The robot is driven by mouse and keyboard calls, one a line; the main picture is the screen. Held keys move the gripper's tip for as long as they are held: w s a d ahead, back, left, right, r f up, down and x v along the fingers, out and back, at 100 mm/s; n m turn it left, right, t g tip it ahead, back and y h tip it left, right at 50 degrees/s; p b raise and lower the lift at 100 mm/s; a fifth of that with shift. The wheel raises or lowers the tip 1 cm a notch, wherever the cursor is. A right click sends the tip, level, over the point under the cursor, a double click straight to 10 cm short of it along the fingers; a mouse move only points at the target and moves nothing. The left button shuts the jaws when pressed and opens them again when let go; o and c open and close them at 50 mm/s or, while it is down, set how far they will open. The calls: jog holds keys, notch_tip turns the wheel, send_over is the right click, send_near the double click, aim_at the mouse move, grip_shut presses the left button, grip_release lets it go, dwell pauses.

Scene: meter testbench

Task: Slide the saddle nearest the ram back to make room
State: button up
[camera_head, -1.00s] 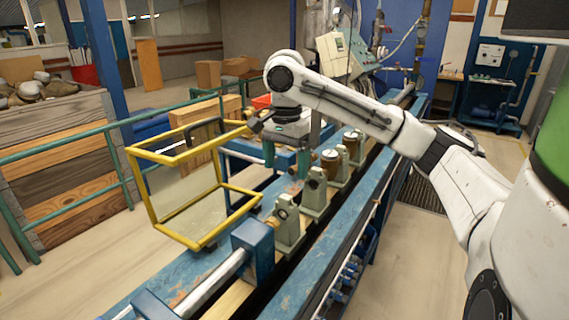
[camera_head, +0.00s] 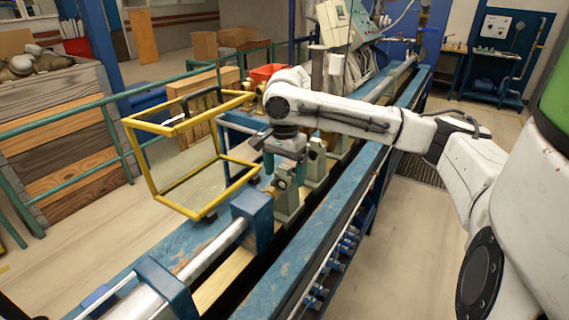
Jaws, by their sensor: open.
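The saddle nearest the ram (camera_head: 289,205) is a grey-green block with a round dark-centred face, standing on the bench rails. The ram (camera_head: 215,252) is a silver rod at the lower left, ending in a blue block (camera_head: 253,218) just in front of that saddle. My gripper (camera_head: 284,164) points down, open, at the top of this saddle, with green fingers. The arm and saddle partly hide the fingertips, and I cannot tell whether they touch it. A second saddle (camera_head: 316,168) stands just behind, and another (camera_head: 339,152) is partly hidden by my arm.
A yellow-framed guard (camera_head: 206,213) with clear panels stands at the left of the bench, close to my gripper. The blue bench rail (camera_head: 335,205) runs along the right. A red bin (camera_head: 268,73) and a control box (camera_head: 334,22) stand farther back.

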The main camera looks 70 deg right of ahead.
jog(key=shift+c, duration=0.2)
grip_shut()
dwell(0.7)
